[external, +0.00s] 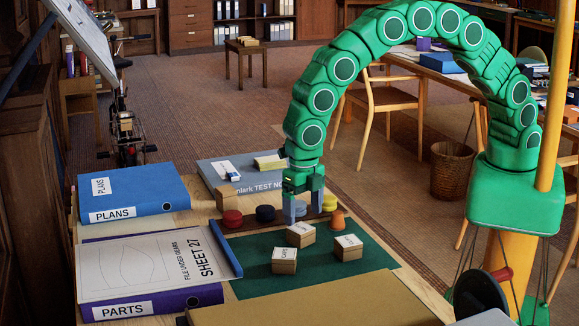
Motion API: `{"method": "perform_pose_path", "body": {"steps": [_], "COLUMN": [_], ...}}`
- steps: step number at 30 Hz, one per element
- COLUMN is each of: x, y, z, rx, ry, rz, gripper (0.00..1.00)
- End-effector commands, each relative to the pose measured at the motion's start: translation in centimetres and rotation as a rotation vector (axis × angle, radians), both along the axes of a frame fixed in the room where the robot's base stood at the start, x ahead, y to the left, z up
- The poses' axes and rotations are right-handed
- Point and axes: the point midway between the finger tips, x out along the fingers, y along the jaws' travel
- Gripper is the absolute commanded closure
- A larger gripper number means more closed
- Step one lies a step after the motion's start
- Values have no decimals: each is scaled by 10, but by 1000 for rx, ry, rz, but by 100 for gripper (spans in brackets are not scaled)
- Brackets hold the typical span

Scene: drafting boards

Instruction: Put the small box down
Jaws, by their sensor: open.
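Three small boxes with white labelled tops stand on the green mat (262,262). One small box (301,236) is directly below my gripper in the picture, another (348,248) is to its right, and a third (284,262) is to its front left. Which of them the task means, I cannot tell. My gripper (304,212) hangs pointing down at the mat's back edge, its blue-grey fingers apart. I see nothing held between them. Whether the fingertips touch anything is unclear at this size.
Round pieces in red (233,218), dark blue (265,213) and yellow (329,202) sit in a dark rack behind the mat. An orange cone-like piece (337,221) stands right of my gripper. A purple PARTS binder (205,297) and blue PLANS binder (140,185) fill the left.

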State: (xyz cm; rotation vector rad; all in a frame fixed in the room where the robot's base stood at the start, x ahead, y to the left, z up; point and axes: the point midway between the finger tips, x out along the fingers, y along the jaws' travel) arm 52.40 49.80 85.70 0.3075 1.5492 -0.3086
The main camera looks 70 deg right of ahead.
Motion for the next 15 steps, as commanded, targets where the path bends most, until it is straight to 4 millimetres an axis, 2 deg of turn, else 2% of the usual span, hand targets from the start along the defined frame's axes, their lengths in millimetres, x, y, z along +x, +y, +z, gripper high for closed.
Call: {"method": "perform_pose_path", "body": {"steps": [3, 7, 10, 15], "x": [1, 1, 1, 0], "y": [1, 1, 1, 0], "z": [24, 46, 55, 59], "rx": [4, 5, 2, 1], "ry": [-4, -4, -2, -1], "rz": [0, 0, 0, 0], "gripper": [15, 15, 15, 15]}}
